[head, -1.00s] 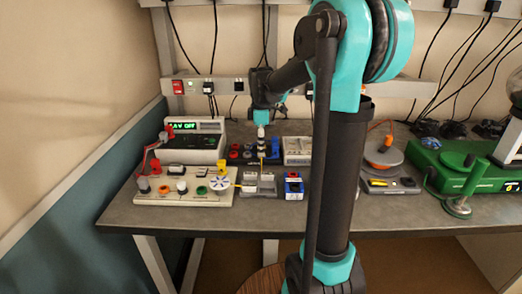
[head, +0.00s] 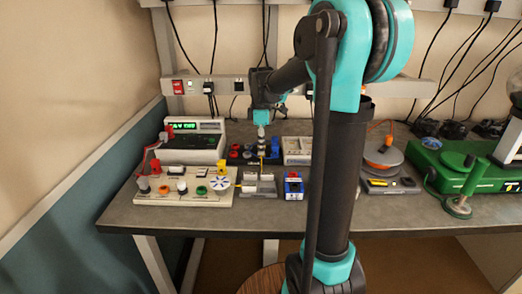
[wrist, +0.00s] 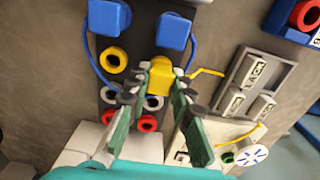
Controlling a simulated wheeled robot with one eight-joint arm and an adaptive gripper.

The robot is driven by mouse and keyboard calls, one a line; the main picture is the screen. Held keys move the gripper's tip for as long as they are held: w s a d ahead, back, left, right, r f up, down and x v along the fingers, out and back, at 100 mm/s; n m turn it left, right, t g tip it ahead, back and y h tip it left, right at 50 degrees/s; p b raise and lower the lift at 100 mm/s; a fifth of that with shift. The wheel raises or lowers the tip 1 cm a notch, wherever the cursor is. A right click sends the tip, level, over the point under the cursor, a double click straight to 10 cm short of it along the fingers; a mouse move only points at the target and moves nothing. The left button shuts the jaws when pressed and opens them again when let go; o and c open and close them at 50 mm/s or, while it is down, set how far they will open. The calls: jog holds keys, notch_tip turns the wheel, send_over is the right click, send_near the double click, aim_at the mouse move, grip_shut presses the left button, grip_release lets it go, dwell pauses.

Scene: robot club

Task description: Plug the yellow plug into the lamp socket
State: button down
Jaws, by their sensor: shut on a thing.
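My gripper (wrist: 165,82) is shut on the yellow plug (wrist: 158,76), which sits between the fingertips. A yellow cable (wrist: 205,72) runs from the plug to the right. In the head view my gripper (head: 262,146) points down above the left part of the bench. In the wrist view the plug is over or beside a dark board with a yellow-ringed socket (wrist: 113,59), and red and white sockets partly behind the fingers. I cannot tell which socket is the lamp socket, or whether the plug touches the board.
Blue plugs (wrist: 110,17) with blue leads stand on the dark board. A grey labelled tray (head: 258,188) lies in front. The beige panel (head: 158,200) with a fan is at left, below a display unit (head: 188,157). A blue box (head: 293,187) stands right of the tray.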

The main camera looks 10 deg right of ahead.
jog(key=shift+r, duration=1.2)
dwell(0.6)
jog(key=shift+r, duration=1.65)
